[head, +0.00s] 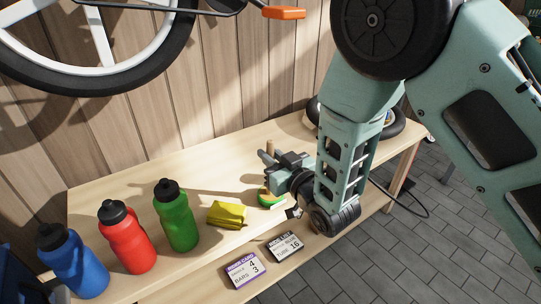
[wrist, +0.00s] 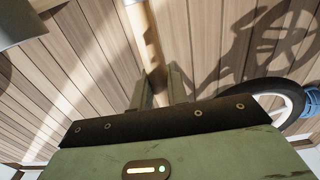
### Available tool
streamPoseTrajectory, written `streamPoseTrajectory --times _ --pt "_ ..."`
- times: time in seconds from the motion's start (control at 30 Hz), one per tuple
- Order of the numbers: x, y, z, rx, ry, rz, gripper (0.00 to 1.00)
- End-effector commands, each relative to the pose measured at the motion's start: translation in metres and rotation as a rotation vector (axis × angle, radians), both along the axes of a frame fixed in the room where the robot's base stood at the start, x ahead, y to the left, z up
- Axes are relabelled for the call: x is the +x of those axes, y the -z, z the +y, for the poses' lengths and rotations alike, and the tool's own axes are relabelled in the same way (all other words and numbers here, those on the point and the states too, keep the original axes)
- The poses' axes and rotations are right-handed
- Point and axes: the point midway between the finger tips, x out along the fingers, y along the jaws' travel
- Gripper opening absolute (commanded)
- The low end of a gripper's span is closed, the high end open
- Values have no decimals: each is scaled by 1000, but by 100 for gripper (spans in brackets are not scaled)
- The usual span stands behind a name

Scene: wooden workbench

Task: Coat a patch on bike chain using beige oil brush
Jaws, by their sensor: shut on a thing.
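My gripper (head: 268,162) is above the bench's right part, in front of the plank wall, shut on a beige-brown handle, which looks like the oil brush (head: 270,147). A short piece of it sticks up past the fingers in the head view. In the wrist view the beige shaft (wrist: 142,32) runs up from between my gripper's fingers (wrist: 160,88). Its bristles cannot be made out. The bike hangs at the top of the head view, with its wheel (head: 104,50) and orange pedal (head: 283,13) showing. The chain cannot be made out in either view.
On the wooden bench (head: 110,190) stand a blue bottle (head: 75,264), a red bottle (head: 128,238) and a green bottle (head: 177,216). A yellow packet (head: 227,214) and a green-yellow object (head: 270,199) lie near my gripper. Two label cards (head: 245,270) are at the front. A black ring (head: 403,125) lies behind my arm.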

Motion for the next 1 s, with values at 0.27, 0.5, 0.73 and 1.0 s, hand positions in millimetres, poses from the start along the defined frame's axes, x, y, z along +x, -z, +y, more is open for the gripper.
streamPoseTrajectory --times 0.27,0.5,0.73,1.0 --pt "-1 3 0 -4 0 6 0" --pt "-1 -5 0 -4 0 6 0" --pt "0 -24 -1 -3 1 4 0" --pt "0 -45 -1 -1 1 3 0"
